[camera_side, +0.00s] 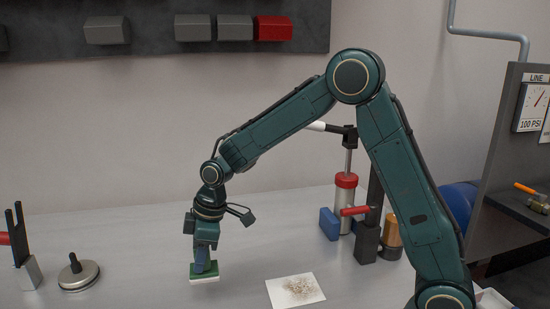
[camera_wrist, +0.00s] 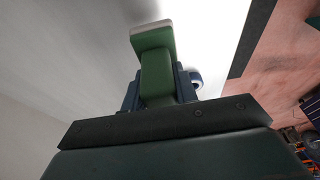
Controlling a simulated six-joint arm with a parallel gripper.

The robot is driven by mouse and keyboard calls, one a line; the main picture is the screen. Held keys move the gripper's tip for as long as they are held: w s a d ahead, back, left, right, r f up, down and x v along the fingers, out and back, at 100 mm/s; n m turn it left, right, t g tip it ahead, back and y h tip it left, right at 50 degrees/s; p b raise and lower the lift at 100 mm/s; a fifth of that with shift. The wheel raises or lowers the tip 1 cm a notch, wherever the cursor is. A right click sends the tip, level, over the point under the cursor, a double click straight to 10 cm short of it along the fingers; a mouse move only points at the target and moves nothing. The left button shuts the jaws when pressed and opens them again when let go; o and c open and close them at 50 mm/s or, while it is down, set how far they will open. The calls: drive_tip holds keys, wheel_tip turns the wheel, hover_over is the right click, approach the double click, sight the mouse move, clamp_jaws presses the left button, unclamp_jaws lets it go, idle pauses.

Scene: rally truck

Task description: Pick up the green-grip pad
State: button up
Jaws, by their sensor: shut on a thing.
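The green-grip pad (camera_side: 205,277) has a green top and a pale, whitish bottom layer. It is in my gripper (camera_side: 207,262), which is shut on it and points down in the side view. I cannot tell for sure whether the pad's underside touches the bench or hangs just above it. In the wrist view the pad's green grip (camera_wrist: 157,70) stands between the dark blue fingers of my gripper (camera_wrist: 158,88), with the pale layer at its far end.
A white sheet with brown specks (camera_side: 296,290) lies to the right. A round metal disc with a knob (camera_side: 78,273) and a dark fork-like stand (camera_side: 26,262) are at left. A red-topped cylinder (camera_side: 346,200) stands behind right. The bench between is clear.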

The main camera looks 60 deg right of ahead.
wheel_tip(320, 180, up, 12)
drive_tip(key=shift+r, duration=0.25)
idle(0.5)
drive_tip(key=o, duration=0.5)
clamp_jaws()
